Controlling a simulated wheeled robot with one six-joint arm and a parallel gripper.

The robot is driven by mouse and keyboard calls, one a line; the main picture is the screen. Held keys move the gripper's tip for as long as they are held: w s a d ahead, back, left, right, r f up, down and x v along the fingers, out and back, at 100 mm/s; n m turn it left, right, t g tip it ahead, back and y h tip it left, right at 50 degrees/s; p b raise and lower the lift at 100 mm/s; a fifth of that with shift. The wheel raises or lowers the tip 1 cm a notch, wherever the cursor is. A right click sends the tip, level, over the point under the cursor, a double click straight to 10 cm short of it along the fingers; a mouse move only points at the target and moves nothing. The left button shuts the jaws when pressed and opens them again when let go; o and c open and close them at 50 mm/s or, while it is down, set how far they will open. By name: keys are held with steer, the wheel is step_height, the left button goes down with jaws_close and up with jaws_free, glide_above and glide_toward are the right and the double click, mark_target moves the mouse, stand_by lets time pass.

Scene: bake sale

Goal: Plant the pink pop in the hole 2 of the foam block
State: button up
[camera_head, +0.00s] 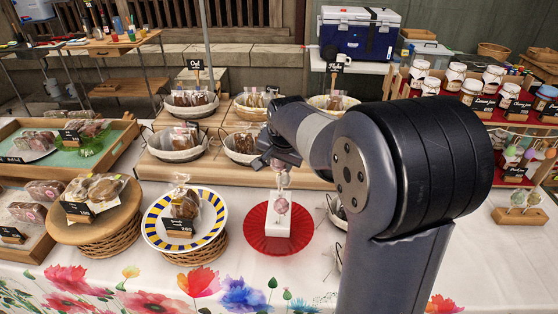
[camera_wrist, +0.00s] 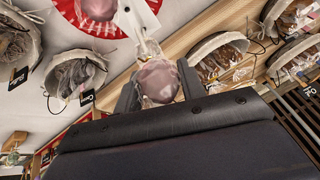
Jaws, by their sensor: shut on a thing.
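My gripper (camera_wrist: 160,88) is shut on a mauve-pink wrapped pop (camera_wrist: 158,80), with the ball between its fingers. In the head view this pop (camera_head: 279,166) is above the white foam block (camera_head: 277,235), and my gripper (camera_head: 283,157) is partly hidden by my arm. The block stands on a red plate (camera_head: 256,238) and also shows at the top of the wrist view (camera_wrist: 138,16). Another pinkish pop (camera_head: 281,206) stands at the block. I cannot make out the hole numbers or whether the held pop's stick touches the block.
A blue-and-yellow striped plate (camera_head: 154,232) with a bagged treat stands left of the red plate. A small wooden stand (camera_head: 519,216) holds more pops at the right. My arm hides the table right of the block.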

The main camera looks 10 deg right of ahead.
steer(key=shift+f+b, duration=2.15)
steer(key=shift+f, duration=0.8)
steer(key=shift+f+b, duration=1.4)
steer(key=shift+f, duration=0.6)
steer(key=o, duration=0.7)
steer(key=v, duration=1.1)
steer(key=shift+p, duration=0.35)
steer(key=shift+f, duration=0.1)
